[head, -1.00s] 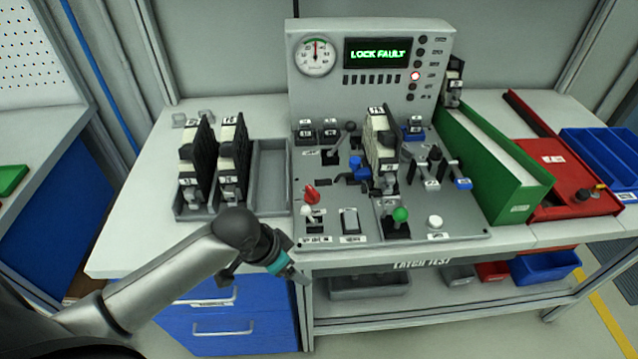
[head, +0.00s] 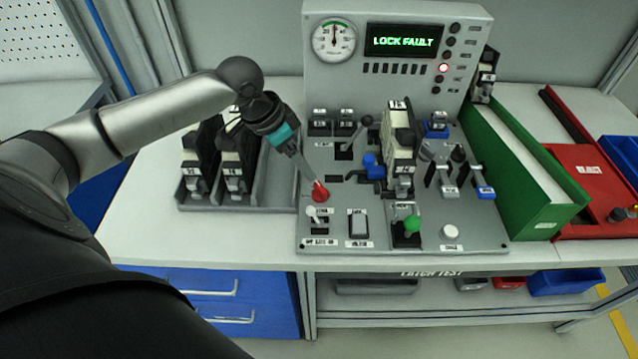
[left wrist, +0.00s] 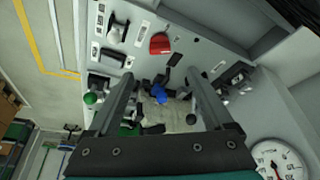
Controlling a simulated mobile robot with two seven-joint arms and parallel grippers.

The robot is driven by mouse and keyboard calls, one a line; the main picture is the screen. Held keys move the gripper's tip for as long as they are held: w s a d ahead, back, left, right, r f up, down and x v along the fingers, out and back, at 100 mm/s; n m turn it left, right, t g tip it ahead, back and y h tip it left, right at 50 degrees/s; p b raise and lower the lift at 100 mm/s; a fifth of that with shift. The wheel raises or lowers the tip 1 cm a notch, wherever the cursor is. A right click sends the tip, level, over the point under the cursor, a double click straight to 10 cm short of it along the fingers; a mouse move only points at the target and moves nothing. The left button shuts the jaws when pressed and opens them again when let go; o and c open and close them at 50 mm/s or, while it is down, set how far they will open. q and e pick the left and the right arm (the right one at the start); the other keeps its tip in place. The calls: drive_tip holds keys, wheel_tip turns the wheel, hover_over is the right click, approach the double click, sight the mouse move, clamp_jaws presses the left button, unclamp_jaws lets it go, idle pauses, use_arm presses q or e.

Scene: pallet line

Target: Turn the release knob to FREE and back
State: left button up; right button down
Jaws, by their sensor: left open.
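The red knob (head: 319,191), the likely release knob, sits at the left of the grey test panel (head: 335,160); its label is not readable. It also shows in the left wrist view (left wrist: 160,43), beyond the fingertips and roughly centred between them. My left gripper (head: 311,178) points down at the knob in the head view, its tips very close to it; I cannot tell whether they touch. In the left wrist view my left gripper (left wrist: 162,78) has its two fingers spread with nothing held. The display (head: 403,41) reads LOCK FAULT. My right gripper is not in view.
A black and white module (head: 398,140) stands upright on the panel beside a blue lever (head: 372,167). A white toggle (head: 317,212) and a green-topped lever (head: 411,224) are near the front. A grey tray (head: 272,185) with modules lies left, a green bin (head: 525,205) right.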

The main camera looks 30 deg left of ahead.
sight(320, 187)
use_arm(q)
drive_tip(key=b+x, duration=0.2)
drive_tip(key=x, duration=1)
drive_tip(key=shift+r, duration=0.1)
drive_tip(key=shift+s, duration=0.1)
clamp_jaws()
